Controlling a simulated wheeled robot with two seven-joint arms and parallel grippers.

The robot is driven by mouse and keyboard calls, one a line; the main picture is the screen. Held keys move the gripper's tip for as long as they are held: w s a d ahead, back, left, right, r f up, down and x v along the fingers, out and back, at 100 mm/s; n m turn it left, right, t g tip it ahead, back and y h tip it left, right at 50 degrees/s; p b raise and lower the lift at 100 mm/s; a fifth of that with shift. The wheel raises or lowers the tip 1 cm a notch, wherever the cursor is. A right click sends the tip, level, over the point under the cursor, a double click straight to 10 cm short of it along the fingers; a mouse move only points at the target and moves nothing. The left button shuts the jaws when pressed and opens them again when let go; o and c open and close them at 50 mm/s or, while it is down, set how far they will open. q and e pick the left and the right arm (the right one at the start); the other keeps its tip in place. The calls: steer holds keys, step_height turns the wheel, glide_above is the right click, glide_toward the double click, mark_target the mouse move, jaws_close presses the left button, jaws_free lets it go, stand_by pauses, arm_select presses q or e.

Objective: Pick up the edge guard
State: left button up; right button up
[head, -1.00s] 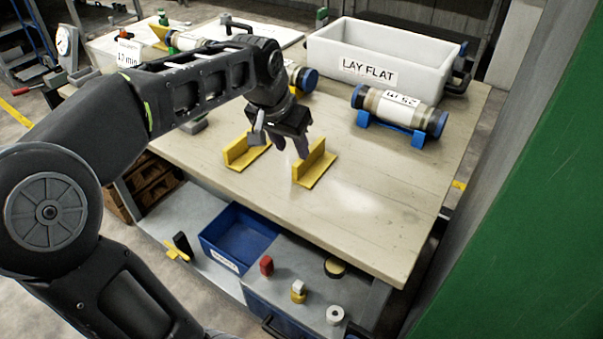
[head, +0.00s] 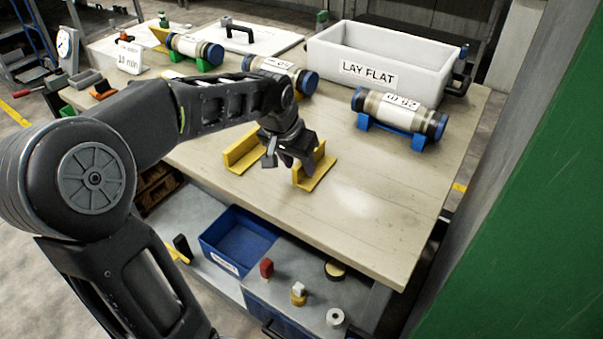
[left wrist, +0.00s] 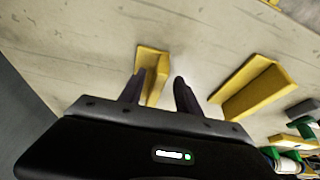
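Two yellow L-shaped edge guards stand on the table in the head view, a left one (head: 245,153) and a right one (head: 317,172). My left gripper (head: 296,165) is over the right guard's left side and hides part of it. In the left wrist view, my left gripper (left wrist: 160,88) is open, its two dark fingers apart. One edge guard (left wrist: 153,62) shows between and beyond the fingertips; whether they touch it I cannot tell. The other guard (left wrist: 257,86) lies to the right in that view. My right gripper is not in view.
A white "LAY FLAT" tray (head: 392,55) stands at the back. A core in a blue cradle (head: 393,138) sits at the right. More cores stand behind my arm. A blue bin (head: 222,259) and small items are on the lower shelf. The table's front right is clear.

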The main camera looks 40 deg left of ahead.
arm_select(q)
steer(key=shift+w+f, duration=0.25)
steer(key=shift+f, duration=0.35)
steer(key=shift+c, duration=0.3)
jaws_close()
steer(key=shift+r, duration=0.1)
